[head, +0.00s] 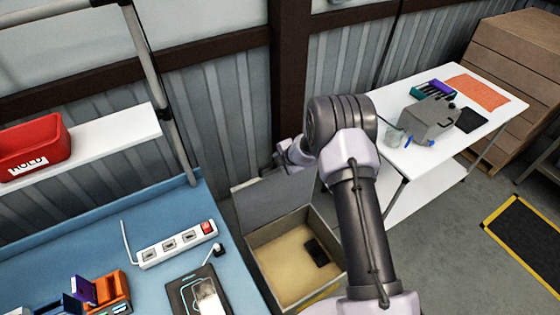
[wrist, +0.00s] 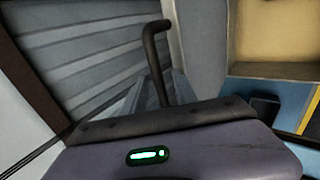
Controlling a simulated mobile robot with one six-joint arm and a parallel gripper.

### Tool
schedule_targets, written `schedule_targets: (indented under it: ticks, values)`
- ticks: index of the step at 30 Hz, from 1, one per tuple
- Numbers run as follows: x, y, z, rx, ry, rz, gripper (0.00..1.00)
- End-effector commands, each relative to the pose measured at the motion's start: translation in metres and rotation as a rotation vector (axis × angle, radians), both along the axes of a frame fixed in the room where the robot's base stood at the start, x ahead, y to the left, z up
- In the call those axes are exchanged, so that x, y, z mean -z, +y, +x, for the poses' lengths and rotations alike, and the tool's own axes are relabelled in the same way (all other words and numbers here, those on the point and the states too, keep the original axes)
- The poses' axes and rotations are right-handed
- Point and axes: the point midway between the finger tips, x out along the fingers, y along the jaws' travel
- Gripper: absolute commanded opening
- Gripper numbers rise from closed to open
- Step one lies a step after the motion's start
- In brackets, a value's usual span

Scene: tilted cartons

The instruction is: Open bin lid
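The bin (head: 256,243) stands on the floor between the blue bench and the white table in the head view. Its top is open and its tan inside shows, with a small dark flat object (head: 316,252) in it. A grey panel that looks like its lid (head: 262,197) stands raised at the back edge. My gripper (head: 280,158) is above and behind the raised lid, small and partly hidden by my wrist. In the wrist view, the bin's tan inside (wrist: 275,38) shows at the upper right. A dark bent rod rises in front of my wrist; finger opening and contact are unclear.
The blue bench (head: 150,215) at the left holds a power strip (head: 178,244) and an orange organiser (head: 112,290). A red container (head: 35,145) sits on the white shelf. The white table (head: 400,160) at the right holds a grey box (head: 430,122). Corrugated wall lies behind.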

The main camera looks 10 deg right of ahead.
Motion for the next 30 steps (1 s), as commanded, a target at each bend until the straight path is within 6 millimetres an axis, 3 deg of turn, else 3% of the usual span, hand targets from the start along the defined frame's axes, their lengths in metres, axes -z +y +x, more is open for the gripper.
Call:
schedule_targets:
  ticks: [11,14,24,30]
  values:
    - [-0.008,-0.002,-0.005,0.002,0.0,0.001,0.34]
    - [-0.023,-0.006,-0.017,0.002,-0.001,0.002,0.34]
    - [-0.104,-0.028,-0.075,0.001,-0.002,0.001,0.34]
    - [-0.132,-0.035,-0.096,0.001,-0.001,0.0,0.34]
